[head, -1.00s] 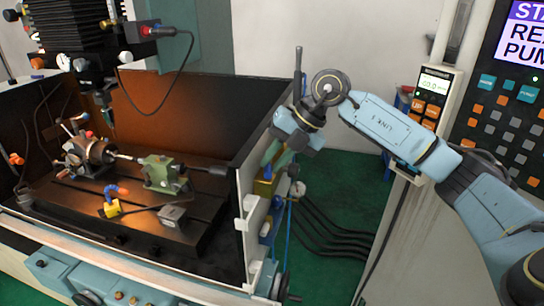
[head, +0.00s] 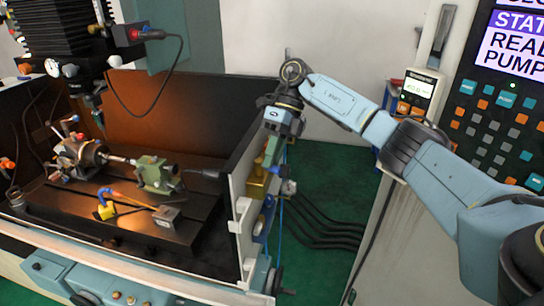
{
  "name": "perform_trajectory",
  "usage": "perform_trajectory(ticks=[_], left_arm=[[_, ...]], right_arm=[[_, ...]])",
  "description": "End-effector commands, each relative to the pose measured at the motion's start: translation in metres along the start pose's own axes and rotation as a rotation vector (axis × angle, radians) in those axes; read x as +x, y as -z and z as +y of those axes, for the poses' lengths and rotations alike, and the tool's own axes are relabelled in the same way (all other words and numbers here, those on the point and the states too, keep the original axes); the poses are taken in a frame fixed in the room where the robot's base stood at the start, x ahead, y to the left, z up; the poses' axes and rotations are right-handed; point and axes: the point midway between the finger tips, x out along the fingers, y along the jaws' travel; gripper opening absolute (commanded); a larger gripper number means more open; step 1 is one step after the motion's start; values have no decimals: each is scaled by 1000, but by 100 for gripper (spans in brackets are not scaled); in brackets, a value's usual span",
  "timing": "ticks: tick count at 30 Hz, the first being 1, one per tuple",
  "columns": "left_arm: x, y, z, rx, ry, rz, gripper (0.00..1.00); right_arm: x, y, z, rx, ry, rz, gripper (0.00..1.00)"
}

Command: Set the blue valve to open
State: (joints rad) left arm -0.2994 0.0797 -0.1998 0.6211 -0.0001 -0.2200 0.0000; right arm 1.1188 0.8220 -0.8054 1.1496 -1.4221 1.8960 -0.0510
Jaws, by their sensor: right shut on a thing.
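My right gripper (head: 270,156) points down at the outer right side of the machine's enclosure. It is closed just above a yellow block (head: 257,183); what sits between its fingers is too small and hidden to make out. A blue fitting (head: 263,222) sits lower on the same side panel, below the yellow block. I cannot tell for sure whether it is the blue valve, nor see how any valve handle is turned. My left gripper is out of view.
The indexing chuck (head: 82,157) and a green tailstock (head: 155,175) stand on the machine table (head: 75,212) inside the enclosure. A control panel (head: 500,110) and a handheld pendant (head: 415,92) are at the right. Black cables (head: 325,228) run over the green floor.

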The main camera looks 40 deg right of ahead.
Motion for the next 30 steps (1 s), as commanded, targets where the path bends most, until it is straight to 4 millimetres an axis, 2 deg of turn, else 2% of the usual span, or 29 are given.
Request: perform_trajectory(ticks=[13, 30], left_arm=[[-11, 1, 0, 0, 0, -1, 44], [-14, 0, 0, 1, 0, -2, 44]], right_arm=[[-6, -6, -5, -233, 2, 152, 0], [-6, -8, -7, -289, 2, 187, 0]])
